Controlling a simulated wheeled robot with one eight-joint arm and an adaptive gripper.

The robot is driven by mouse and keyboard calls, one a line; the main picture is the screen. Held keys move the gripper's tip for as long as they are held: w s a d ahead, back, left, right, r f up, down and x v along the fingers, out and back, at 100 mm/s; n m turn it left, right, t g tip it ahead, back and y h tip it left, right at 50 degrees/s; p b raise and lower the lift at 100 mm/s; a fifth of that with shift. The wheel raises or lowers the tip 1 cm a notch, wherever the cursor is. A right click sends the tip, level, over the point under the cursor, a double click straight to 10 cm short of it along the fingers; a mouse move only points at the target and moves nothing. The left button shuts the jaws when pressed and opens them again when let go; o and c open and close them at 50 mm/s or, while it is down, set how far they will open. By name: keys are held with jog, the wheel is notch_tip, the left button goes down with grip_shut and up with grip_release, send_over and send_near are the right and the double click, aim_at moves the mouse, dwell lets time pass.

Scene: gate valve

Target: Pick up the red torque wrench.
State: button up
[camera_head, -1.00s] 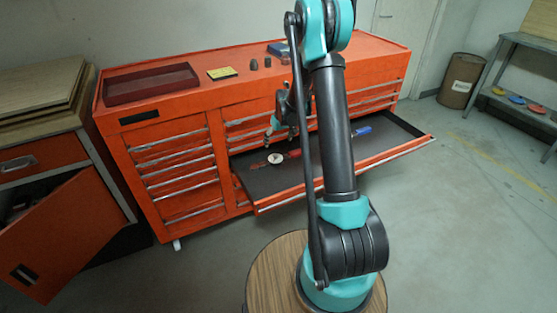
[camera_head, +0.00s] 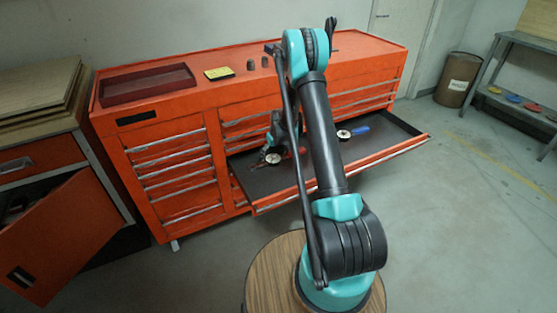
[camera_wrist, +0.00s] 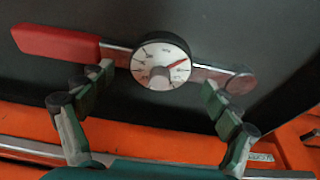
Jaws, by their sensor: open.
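The red torque wrench lies in the open drawer (camera_head: 262,182); its white dial (camera_head: 274,158) shows in the head view, with most of the tool behind my arm and gripper. In the wrist view the wrench (camera_wrist: 55,42) has its red handle at upper left, a round dial in the middle and its head at right. My gripper (camera_wrist: 157,87) is open. Its fingertips are apart, one on each side of the dial, close to the wrench's near edge, with nothing held. In the head view my gripper (camera_head: 268,152) is low over the drawer, at the wrench.
A second wrench with a blue handle (camera_head: 360,129) and its own dial lies further right in the drawer. The orange drawer front (camera_head: 345,172) runs along the near side. A red tray (camera_head: 148,84) and a yellow item (camera_head: 219,73) sit on the cabinet top.

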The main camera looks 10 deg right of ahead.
jog(key=shift+f, duration=0.3)
jog(key=shift+c, duration=0.3)
jog(key=c, duration=1.9)
jog(key=shift+r, duration=0.2)
grip_shut()
